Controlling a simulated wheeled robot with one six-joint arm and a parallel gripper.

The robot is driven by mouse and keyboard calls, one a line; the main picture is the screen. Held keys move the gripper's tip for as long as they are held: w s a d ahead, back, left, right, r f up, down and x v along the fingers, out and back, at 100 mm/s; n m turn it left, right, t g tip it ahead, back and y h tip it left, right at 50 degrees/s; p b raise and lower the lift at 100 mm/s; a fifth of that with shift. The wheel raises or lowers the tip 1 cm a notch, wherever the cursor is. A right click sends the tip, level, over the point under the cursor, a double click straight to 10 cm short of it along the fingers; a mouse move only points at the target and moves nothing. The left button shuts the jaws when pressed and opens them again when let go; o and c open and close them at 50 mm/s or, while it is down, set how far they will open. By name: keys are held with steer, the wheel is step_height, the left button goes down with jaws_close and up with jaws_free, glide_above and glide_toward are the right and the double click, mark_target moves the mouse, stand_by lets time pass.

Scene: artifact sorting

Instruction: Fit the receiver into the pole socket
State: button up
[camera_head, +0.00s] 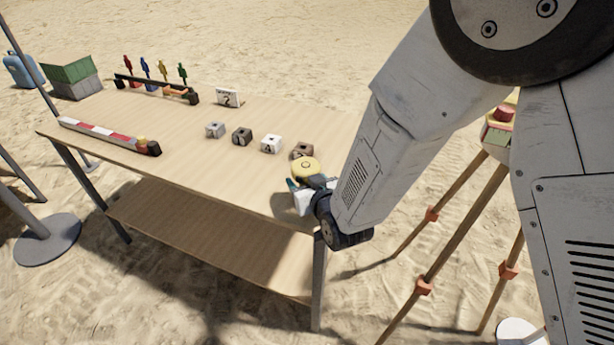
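A yellow-domed round piece (306,165), which looks like the receiver, is at the near right corner of the table. My gripper (314,183) is right at it, touching or nearly so. The fingers are small and partly hidden, so I cannot tell whether they are closed on it. A white and teal part (298,199) shows just below; I cannot tell what it belongs to. A red and white pole (100,133) lies along the table's left side, with an orange and black fitting (148,146) at its near end. No socket opening can be made out.
Several small cubes (242,136) cross the table's middle, with a question-mark card (228,98) behind. A rack (155,88) with coloured figures stands at the back. A tripod instrument (498,128) stands at right. The table's (200,165) front is clear.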

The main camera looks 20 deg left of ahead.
jaws_close()
steer(key=shift+r, duration=0.2)
